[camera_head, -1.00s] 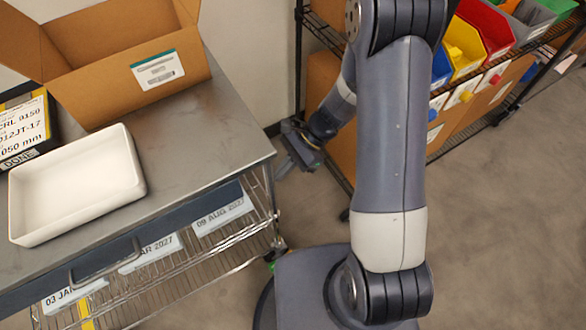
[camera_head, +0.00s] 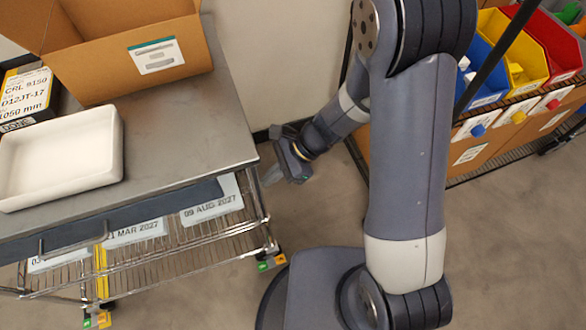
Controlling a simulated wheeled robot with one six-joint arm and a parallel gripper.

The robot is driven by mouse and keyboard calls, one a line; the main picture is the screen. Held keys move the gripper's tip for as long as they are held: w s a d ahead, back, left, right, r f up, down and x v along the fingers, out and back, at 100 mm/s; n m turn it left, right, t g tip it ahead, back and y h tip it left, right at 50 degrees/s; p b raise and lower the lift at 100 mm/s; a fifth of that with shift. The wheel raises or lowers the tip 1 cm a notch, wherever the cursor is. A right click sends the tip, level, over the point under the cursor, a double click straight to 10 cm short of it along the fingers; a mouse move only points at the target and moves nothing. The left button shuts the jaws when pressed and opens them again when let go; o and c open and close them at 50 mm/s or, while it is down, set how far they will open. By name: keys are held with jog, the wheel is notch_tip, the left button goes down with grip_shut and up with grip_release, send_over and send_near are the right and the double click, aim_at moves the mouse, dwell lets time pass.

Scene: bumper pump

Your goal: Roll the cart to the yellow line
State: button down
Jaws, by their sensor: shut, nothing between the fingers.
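The cart (camera_head: 195,125) stands at the left. It has a grey steel top, a dark drawer front with a handle (camera_head: 73,240), a wire lower shelf (camera_head: 190,250) and casters with green and orange tabs (camera_head: 271,263). A narrow yellow strip (camera_head: 101,272) shows at the wire shelf; I cannot tell whether it is a floor line or part of the cart. My gripper (camera_head: 272,174) is shut and empty, just right of the cart's right edge. Its fingertips are close to that edge; contact is unclear.
On the cart are an open cardboard box (camera_head: 110,75), a white tray (camera_head: 60,155) and a labelled black-and-yellow box (camera_head: 27,98). A wire rack (camera_head: 500,165) with coloured bins stands at the right. A wall (camera_head: 285,60) is behind; grey floor (camera_head: 510,250) is clear at lower right.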

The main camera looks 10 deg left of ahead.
aim_at(257, 181)
jog(key=a, duration=0.1)
jog(key=s+a, duration=0.1)
jog(key=a, duration=0.1)
jog(key=shift+s, duration=0.2)
jog(key=shift+s+a, duration=0.1)
jog(key=shift+a, duration=0.05)
